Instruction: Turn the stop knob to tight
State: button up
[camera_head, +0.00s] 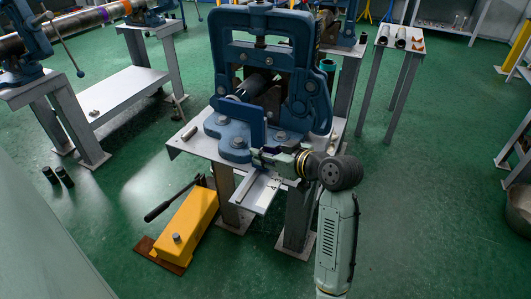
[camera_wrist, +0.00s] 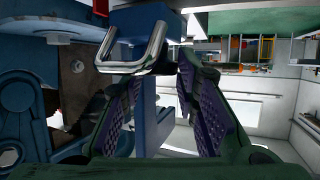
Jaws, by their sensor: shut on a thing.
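A blue pipe vise (camera_head: 265,75) stands on a grey metal table, with a dark pipe through its frame. My gripper (camera_head: 259,157) is at the front edge of the vise base, just below an upright blue plate (camera_head: 250,124). In the wrist view, my gripper's two purple-padded fingers (camera_wrist: 165,103) stand on either side of a blue part (camera_wrist: 148,103). A bent chrome bar (camera_wrist: 134,69) crosses at the fingertips. I cannot make out the stop knob clearly; where the fingers grip is largely hidden.
A flat plate with a scale (camera_head: 262,194) juts out below my gripper. A yellow pump (camera_head: 187,222) with a black lever lies on the floor to the left. Another vise (camera_head: 20,45) stands at far left.

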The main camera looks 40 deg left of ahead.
grip_shut()
jog(key=shift+s+m+t, duration=0.1)
jog(key=shift+m+t, duration=0.2)
jog(key=m+t, duration=0.1)
jog(key=m+t+h+p, duration=0.1)
jog(key=t, duration=0.1)
jog(key=shift+s+a+r+m, duration=0.1)
jog(key=shift+s+a+m, duration=0.05)
jog(key=shift+s+m, duration=0.25)
jog(key=m+t+h+p, duration=0.1)
jog(key=m+t, duration=0.1)
jog(key=m+t+h+p, duration=0.1)
jog(key=shift+s+a+r+m+h+p, duration=0.1)
jog(key=shift+s+a+m+h+p, duration=0.2)
jog(key=m+t+h+p, duration=0.2)
jog(key=m+t+h, duration=0.1)
jog(key=shift+s+a, duration=0.15)
jog(key=shift+a, duration=0.15)
jog(key=shift+a+f+m+t+h+p, duration=0.15)
jog(key=shift+m+t+h+p, duration=0.2)
jog(key=shift+m+h, duration=0.9)
jog(key=shift+a+f+m+t+h+p, duration=0.15)
jog(key=shift+m+t+h, duration=0.3)
jog(key=shift+m+h, duration=0.8)
jog(key=shift+r+h, duration=0.1)
jog(key=shift+h, duration=0.2)
